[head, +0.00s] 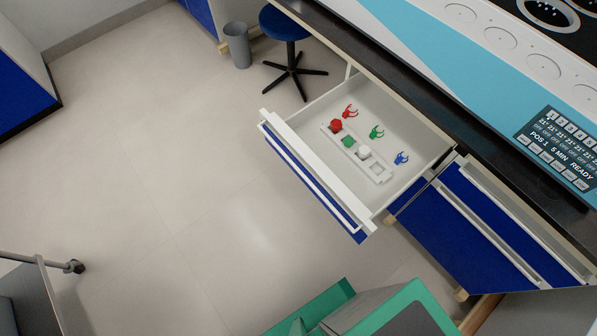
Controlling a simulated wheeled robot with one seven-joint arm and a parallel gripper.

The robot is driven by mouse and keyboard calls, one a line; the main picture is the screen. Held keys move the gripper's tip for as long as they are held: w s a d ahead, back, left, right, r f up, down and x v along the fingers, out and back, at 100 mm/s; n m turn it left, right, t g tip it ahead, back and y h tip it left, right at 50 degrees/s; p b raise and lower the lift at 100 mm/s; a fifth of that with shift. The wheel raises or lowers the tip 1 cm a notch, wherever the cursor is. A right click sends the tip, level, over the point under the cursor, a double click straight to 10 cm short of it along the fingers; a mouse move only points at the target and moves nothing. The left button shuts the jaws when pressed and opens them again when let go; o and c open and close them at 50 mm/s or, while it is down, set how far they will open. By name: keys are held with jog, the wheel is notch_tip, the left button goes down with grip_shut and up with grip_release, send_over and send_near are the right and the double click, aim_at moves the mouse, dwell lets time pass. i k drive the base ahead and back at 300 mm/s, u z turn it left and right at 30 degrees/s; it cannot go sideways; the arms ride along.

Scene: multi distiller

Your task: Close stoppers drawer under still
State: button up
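The stoppers drawer (307,172) is pulled well out from under the dark bench top. It has white walls, a blue front and a long white handle (311,180). Inside lies a white tray strip (378,170) holding a red, a green and a white stopper. Red, green and blue clips (376,132) lie beside the strip. The multi distiller (440,60), with a light blue front and a dark READY display (560,146), stands on the bench above. My gripper is not identifiable in this view.
A shut blue drawer unit (460,230) stands to the right of the open drawer. A blue stool (290,40) and grey bin (237,45) stand beyond it. Green and grey bodywork (380,305) shows at the bottom. The floor (170,180) left of the drawer is clear.

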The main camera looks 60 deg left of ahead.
aim_at(356, 192)
jog(key=u, duration=3.3)
jog(key=k, duration=1.05)
jog(key=z, duration=0.9)
jog(key=i, duration=1)
jog(key=z, duration=0.05)
